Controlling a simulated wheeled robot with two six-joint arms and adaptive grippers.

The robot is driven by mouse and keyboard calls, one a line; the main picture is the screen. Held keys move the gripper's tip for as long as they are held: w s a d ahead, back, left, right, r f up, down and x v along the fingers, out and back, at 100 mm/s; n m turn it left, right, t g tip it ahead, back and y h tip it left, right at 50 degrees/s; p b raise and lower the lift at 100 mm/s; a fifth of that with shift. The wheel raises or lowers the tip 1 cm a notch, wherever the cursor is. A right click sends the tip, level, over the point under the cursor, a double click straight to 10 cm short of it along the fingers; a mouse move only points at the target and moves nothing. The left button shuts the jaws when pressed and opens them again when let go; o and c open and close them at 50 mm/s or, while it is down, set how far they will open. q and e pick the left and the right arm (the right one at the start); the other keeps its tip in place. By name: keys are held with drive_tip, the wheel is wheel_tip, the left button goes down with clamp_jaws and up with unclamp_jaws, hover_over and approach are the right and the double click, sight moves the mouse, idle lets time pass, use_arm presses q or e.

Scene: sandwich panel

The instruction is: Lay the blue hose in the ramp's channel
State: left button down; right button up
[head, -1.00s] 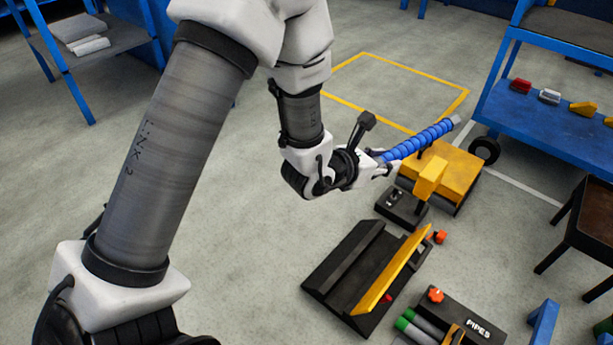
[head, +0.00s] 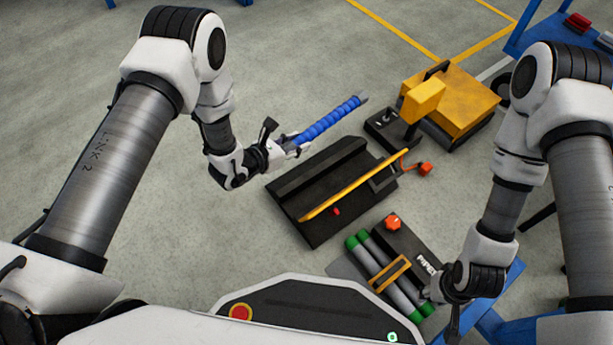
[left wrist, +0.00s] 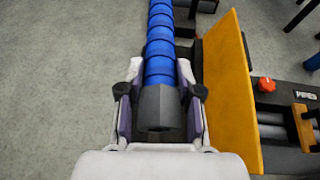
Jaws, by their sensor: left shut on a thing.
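The blue ribbed hose (head: 328,121) has grey ends and points up and to the right in the head view. My left gripper (head: 294,146) is shut on its near end. In the left wrist view the hose (left wrist: 160,45) runs straight away from the jaws, its grey end (left wrist: 158,106) between the fingers. The black ramp (head: 310,172) with its long yellow side plate (head: 355,187) lies just right of and below the hose. The hose appears held above the floor, outside the channel. My right gripper (head: 447,300) hangs beside the pipes box; its fingers are unclear.
A pipes box (head: 400,265) with grey green-ended pipes and an orange knob (head: 392,223) sits below the ramp. A yellow machine (head: 458,100) stands behind it, with a red-orange knob (head: 425,169) near the ramp's end. Floor left of the ramp is clear.

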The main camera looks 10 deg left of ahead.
use_arm(q)
drive_tip(key=shift+m+g+h, duration=0.5)
drive_tip(key=shift+m, duration=0.1)
drive_tip(key=shift+s+d+f+b, duration=0.55)
drive_tip(key=shift+f+b, duration=1)
drive_tip(key=shift+f, duration=1.15)
drive_tip(key=shift+s+d+f+b, duration=0.6)
drive_tip(key=shift+f+b, duration=0.9)
drive_tip(key=shift+f, duration=1.25)
drive_tip(key=shift+s+d+f+b, duration=0.55)
drive_tip(key=shift+f+b, duration=1)
drive_tip(key=shift+f, duration=1.15)
use_arm(e)
drive_tip(key=shift+w+d+f, duration=0.1)
drive_tip(key=shift+w+f, duration=0.15)
drive_tip(key=shift+f, duration=1.4)
drive_tip(key=shift+w+a+f, duration=0.1)
drive_tip(key=shift+w+f, duration=0.15)
drive_tip(key=shift+f, duration=1.45)
drive_tip(key=shift+w+d+f, duration=0.1)
drive_tip(key=shift+w+f, duration=0.15)
drive_tip(key=shift+f, duration=1.4)
drive_tip(key=shift+r, duration=0.1)
